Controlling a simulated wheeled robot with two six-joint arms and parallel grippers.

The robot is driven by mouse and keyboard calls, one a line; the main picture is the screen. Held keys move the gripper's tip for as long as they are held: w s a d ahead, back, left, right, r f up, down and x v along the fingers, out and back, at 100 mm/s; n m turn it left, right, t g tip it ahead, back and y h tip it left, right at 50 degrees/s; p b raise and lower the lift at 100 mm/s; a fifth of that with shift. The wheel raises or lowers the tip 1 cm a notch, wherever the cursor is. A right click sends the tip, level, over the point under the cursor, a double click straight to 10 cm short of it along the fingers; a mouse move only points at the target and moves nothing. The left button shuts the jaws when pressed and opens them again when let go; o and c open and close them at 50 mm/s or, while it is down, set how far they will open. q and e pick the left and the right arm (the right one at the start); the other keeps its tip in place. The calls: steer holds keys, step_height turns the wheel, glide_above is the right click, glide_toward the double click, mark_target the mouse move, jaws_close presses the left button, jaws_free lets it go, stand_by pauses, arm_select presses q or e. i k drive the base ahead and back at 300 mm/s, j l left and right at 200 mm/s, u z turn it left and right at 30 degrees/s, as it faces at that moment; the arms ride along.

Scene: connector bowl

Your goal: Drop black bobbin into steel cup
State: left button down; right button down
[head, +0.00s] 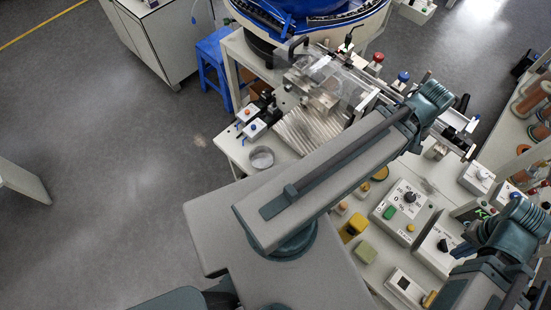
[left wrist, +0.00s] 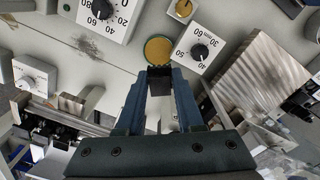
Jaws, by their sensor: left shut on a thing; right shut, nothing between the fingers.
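The steel cup (head: 262,157) stands upright on the left corner of the white table, left of my left arm. My left gripper (left wrist: 159,82) is shut on a small black thing, the black bobbin (left wrist: 159,88), between its fingertips in the left wrist view. In the head view my left arm hides that gripper and the bobbin. My right gripper (head: 541,296) barely shows at the lower right edge in the head view, far from the cup, shut and empty.
A round yellow piece with a dark rim (left wrist: 158,48) shows just beyond my left fingertips. Control boxes with dials (head: 404,210) and a yellow block (head: 354,227) stand on the table. A ribbed metal plate (head: 308,130) lies right of the cup. A blue stool (head: 214,65) stands behind.

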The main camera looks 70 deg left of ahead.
mark_target(265, 163)
steer(key=u, duration=2.55)
